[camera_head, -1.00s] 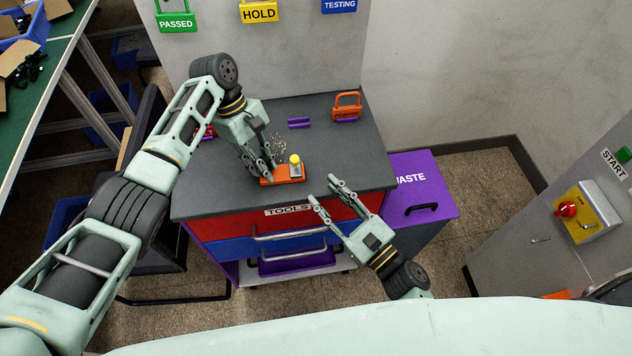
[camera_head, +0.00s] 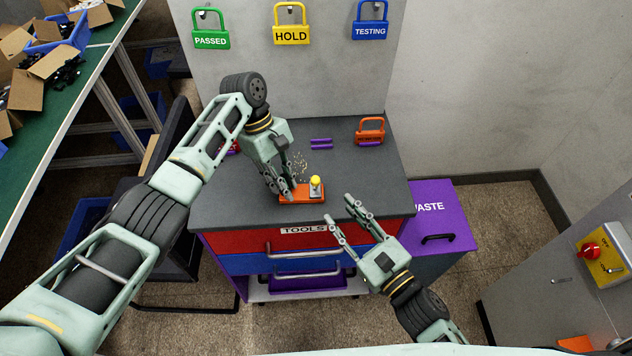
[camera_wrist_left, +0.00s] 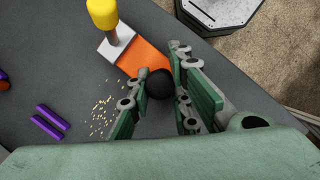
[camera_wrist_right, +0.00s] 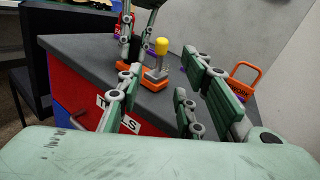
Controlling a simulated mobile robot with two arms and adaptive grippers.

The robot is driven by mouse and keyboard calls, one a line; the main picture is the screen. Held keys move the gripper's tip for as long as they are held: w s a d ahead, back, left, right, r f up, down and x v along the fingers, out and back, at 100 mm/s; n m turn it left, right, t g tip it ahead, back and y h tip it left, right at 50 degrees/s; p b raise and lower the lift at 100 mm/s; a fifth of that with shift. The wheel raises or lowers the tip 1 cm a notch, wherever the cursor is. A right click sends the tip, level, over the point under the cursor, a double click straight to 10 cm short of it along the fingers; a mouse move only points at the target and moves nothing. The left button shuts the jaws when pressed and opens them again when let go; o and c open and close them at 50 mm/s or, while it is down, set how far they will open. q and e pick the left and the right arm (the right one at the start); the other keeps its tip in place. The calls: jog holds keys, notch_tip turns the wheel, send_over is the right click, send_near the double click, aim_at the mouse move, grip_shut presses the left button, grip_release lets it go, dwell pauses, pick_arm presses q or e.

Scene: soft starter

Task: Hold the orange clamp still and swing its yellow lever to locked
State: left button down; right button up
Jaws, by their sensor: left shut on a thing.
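The orange clamp (camera_head: 301,197) lies on the grey top of the tool cabinet, near its front edge. Its yellow lever (camera_head: 315,183) stands upright at the clamp's right end, on a pale metal block. In the left wrist view the lever's yellow tip (camera_wrist_left: 103,12) and the clamp's orange body (camera_wrist_left: 150,64) show, with a black round part between my fingers. My left gripper (camera_head: 283,191) is shut on the clamp's left end. My right gripper (camera_head: 338,208) is open and empty, to the right of the clamp at the cabinet's front edge. The right wrist view shows the clamp (camera_wrist_right: 157,82) beyond its fingers.
Purple strips (camera_head: 321,143) and an orange padlock-shaped tag (camera_head: 370,130) lie behind the clamp. Small yellowish crumbs (camera_head: 299,167) are scattered behind it. A purple waste bin (camera_head: 440,203) stands right of the cabinet. The cabinet top (camera_head: 360,175) right of the clamp is clear.

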aim_at(317, 186)
jog(key=x, duration=1.1)
jog(key=shift+w+a, duration=0.15)
jog(key=shift+w, duration=0.1)
jog(key=shift+c, duration=0.4)
grip_shut()
